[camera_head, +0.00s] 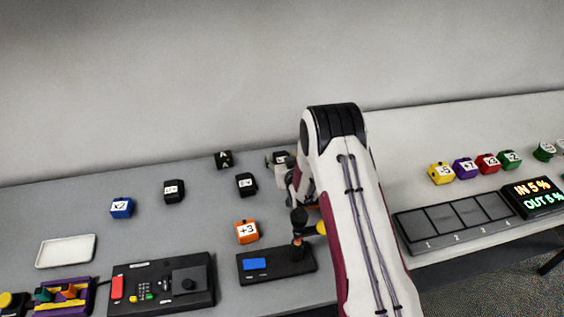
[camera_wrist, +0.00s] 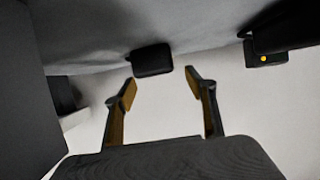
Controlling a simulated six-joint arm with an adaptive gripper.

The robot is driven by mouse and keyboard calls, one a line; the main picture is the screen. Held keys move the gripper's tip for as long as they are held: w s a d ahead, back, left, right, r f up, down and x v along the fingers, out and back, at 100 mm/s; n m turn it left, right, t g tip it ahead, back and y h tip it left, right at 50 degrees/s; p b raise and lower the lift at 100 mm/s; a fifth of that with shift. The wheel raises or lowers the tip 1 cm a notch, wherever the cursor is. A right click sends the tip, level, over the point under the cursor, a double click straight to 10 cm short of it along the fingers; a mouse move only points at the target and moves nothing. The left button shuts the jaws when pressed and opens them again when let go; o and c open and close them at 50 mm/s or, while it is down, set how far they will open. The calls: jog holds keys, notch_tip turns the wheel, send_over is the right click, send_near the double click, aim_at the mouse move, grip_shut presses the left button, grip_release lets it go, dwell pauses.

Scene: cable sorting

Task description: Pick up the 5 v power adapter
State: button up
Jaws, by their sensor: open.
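The labels are too small to read surely, so I cannot tell which is the 5 V power adapter. My gripper (camera_wrist: 160,76) is open and empty. In the wrist view a dark block (camera_wrist: 151,60) lies just beyond the fingertips, roughly between them, apparently not touching. In the head view my arm partly hides the gripper.
A black block marked A (camera_head: 223,159), a blue block (camera_head: 122,208) and an orange +3 block (camera_head: 247,231) stand nearby. A black device with a blue panel (camera_head: 255,264) is in front, with a dark joystick-like part (camera_head: 299,222). A white tray (camera_head: 66,251) lies left.

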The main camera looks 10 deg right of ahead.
aim_at(280, 152)
jog(key=shift+x, duration=2.1)
jog(key=shift+d+r, duration=0.1)
jog(key=shift+c, duration=0.5)
jog(key=c, duration=1.2)
